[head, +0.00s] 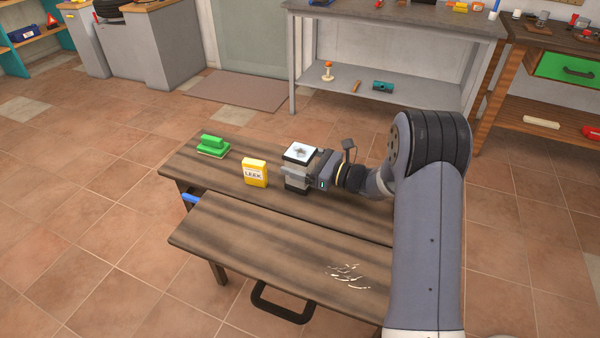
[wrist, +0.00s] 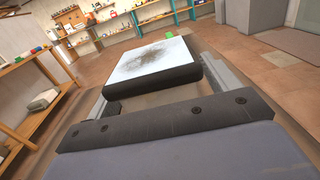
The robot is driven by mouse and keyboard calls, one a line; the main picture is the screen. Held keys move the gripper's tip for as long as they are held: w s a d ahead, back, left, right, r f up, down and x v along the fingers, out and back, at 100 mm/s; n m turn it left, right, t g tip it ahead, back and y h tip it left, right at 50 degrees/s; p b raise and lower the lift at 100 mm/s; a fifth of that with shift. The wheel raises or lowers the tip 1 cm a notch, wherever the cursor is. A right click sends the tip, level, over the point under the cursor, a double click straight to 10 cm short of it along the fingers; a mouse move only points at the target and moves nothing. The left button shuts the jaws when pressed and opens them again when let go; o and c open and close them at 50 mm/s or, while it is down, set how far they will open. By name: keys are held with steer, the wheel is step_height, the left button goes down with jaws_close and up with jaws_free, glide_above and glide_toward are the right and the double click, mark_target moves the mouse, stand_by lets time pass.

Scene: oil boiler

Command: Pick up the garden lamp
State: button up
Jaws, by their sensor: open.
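The garden lamp (head: 299,153) is a dark square block with a pale, speckled panel on top. It stands upright on the wooden workbench (head: 225,230), at the far part of the top. In the wrist view the lamp (wrist: 152,62) lies ahead, between my two fingers. My gripper (head: 298,180) is open and level at the lamp, reaching in from the right. In the wrist view my gripper (wrist: 160,95) has a finger on each side of the lamp. Whether either finger touches it cannot be told. Its lower part is partly hidden by my gripper.
A yellow box (head: 255,173) marked with dark letters stands just left of the lamp. A green brush-like block (head: 213,147) lies at the bench's far left. Pale scratch-like marks (head: 347,276) are on the near plank. Shelves and benches stand at the back.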

steer(key=shift+c, duration=0.5)
steer(key=c, duration=1.2)
